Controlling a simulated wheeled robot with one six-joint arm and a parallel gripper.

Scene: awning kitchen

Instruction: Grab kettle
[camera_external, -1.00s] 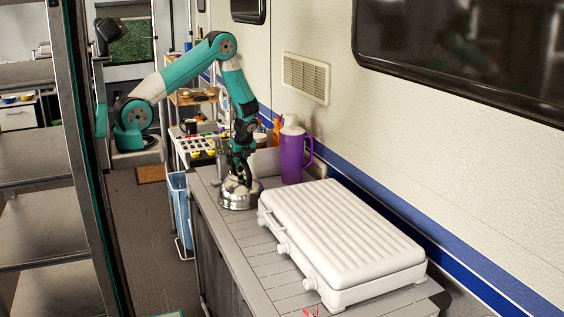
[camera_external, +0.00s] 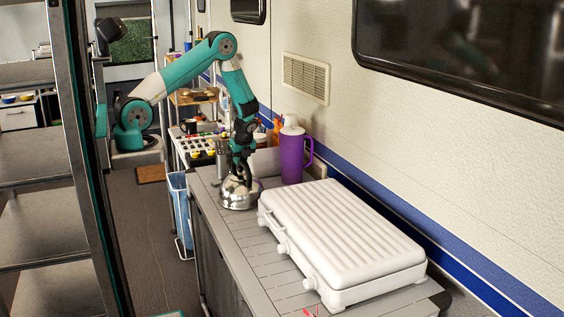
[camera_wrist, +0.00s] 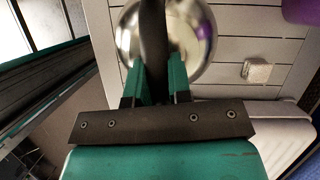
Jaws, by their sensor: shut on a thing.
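The kettle (camera_external: 238,197) is a shiny silver metal pot standing on the grey slatted counter, left of the white griddle. In the wrist view its round body (camera_wrist: 190,35) shows at the top, with a dark handle (camera_wrist: 153,35) running across it. My gripper (camera_external: 239,176) points down over the kettle. In the wrist view my gripper (camera_wrist: 154,78) has its green fingers on either side of the dark handle, shut on it. The fingertips are partly hidden by the handle.
A white ribbed griddle (camera_external: 340,240) fills the near part of the counter (camera_external: 262,262). A purple pitcher (camera_external: 292,157) stands close behind the kettle, near the wall. A cart (camera_external: 194,147) with small items is beyond the counter, and a blue bin (camera_external: 180,208) stands beside it.

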